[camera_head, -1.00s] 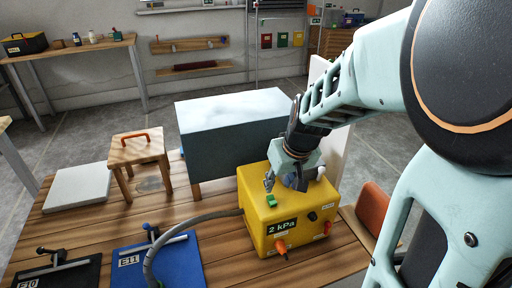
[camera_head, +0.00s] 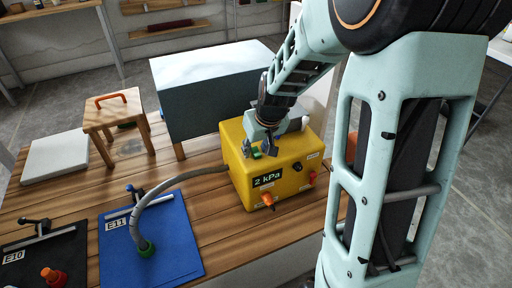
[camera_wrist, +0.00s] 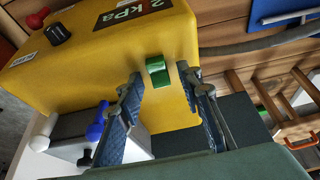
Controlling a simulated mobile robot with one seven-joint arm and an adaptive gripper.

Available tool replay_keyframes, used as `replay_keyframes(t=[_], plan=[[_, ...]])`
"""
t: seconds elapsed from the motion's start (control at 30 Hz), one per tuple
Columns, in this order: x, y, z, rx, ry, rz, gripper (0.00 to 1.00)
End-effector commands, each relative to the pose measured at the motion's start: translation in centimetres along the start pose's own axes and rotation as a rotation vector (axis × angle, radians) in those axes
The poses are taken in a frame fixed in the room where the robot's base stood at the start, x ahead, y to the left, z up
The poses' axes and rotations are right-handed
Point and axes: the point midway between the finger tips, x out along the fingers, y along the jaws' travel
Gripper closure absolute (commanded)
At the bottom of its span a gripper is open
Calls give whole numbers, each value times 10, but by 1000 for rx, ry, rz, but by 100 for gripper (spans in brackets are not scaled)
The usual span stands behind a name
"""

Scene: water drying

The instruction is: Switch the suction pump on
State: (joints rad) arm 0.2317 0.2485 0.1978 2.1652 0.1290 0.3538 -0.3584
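The suction pump (camera_head: 240,170) is a yellow box on the wooden table, with a display (camera_head: 267,180) reading 2 kPa. A green switch (camera_wrist: 157,71) sits on its top near an edge; it shows small in the head view (camera_head: 256,155), partly beside my fingers. My gripper (camera_wrist: 160,75) is open and empty, with one fingertip on each side of the green switch in the wrist view. In the head view my gripper (camera_head: 258,146) points down just over the pump's top. I cannot tell whether the fingers touch the switch.
The pump's front carries an orange part (camera_head: 267,200), a black knob (camera_head: 297,166) and a red knob (camera_head: 312,178). A large grey box (camera_head: 205,105) stands behind.

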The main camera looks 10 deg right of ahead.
Motion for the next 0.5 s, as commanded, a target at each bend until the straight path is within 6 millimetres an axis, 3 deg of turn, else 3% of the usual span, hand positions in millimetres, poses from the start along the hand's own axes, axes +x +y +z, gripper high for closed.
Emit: replay_keyframes(t=[0.03,0.3,0.5], plan=[[0,0,0,0,0,0,72],[0,0,0,0,0,0,100],[-2,0,-1,0,-9,-2,100]])
